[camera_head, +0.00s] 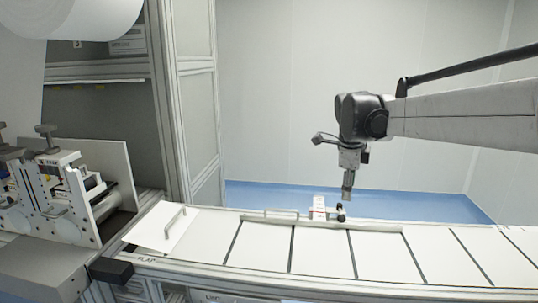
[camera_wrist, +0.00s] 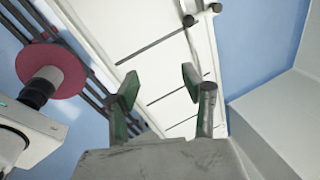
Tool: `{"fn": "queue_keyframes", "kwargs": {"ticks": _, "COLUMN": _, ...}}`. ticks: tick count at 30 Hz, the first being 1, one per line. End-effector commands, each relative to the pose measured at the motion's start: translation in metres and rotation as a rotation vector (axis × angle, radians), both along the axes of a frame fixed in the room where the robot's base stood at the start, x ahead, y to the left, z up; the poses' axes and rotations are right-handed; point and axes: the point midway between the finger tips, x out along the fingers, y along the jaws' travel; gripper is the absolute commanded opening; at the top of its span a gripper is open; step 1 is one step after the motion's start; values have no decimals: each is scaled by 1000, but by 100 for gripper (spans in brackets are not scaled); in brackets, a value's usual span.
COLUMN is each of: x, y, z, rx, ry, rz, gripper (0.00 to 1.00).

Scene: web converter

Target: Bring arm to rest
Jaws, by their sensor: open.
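My arm (camera_head: 455,112) reaches in from the right edge in the head view. Its end bends downward, and my gripper (camera_head: 347,195) hangs above the far edge of the white-panelled table, seen small and edge-on. In the wrist view my gripper (camera_wrist: 158,88) shows two fingers with green pads held well apart. Nothing is between them. The white table surface with dark dividing lines lies beyond the fingers.
The panelled table (camera_head: 320,250) runs along the front, with a small white and red device (camera_head: 319,208) at its far edge, close to my gripper. A machine (camera_head: 60,190) stands left. A red disc (camera_wrist: 53,70) shows in the wrist view. The blue floor behind is clear.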

Motion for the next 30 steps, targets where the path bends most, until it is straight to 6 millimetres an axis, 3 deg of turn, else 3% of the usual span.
{"fn": "queue_keyframes", "kwargs": {"ticks": 6, "x": -62, "y": 5, "z": 14, "rx": -62, "ry": -28, "rz": 324, "gripper": 44}}
{"fn": "queue_keyframes", "kwargs": {"ticks": 14, "x": -134, "y": 12, "z": 16, "rx": -168, "ry": -65, "rz": 708, "gripper": 44}}
{"fn": "queue_keyframes", "kwargs": {"ticks": 23, "x": -215, "y": 18, "z": -2, "rx": -333, "ry": -106, "rz": 1135, "gripper": 44}}
{"fn": "queue_keyframes", "kwargs": {"ticks": 30, "x": -275, "y": 23, "z": -31, "rx": -500, "ry": -130, "rz": 1461, "gripper": 44}}
